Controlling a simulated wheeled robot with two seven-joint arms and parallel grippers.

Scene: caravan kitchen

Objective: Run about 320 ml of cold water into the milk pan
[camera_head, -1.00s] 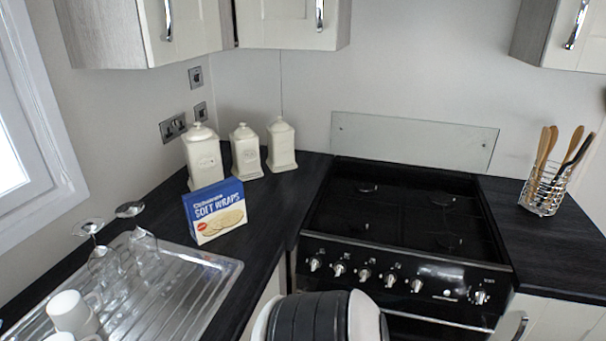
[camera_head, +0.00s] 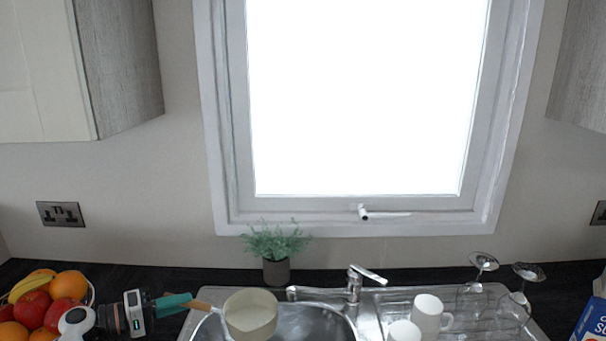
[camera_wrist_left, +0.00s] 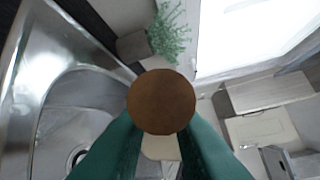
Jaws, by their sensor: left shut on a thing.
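The cream milk pan (camera_head: 250,314) is over the left part of the sink (camera_head: 312,322) in the head view. Its wooden handle (camera_head: 203,307) points left into my left gripper (camera_head: 184,303), whose teal fingers are shut on it. In the left wrist view the round brown handle end (camera_wrist_left: 161,101) sits between the fingers (camera_wrist_left: 160,142) and hides most of the pan. The pan looks upright, with no water discernible in it. No water stream shows. My right gripper is out of view.
A potted plant (camera_head: 276,257) stands behind the pan. A fruit bowl (camera_head: 38,300) is at the left, beside my left wrist. White mugs (camera_head: 428,313) and upturned glasses (camera_head: 511,308) stand on the drainer at the right. A window (camera_head: 365,100) is behind the sink.

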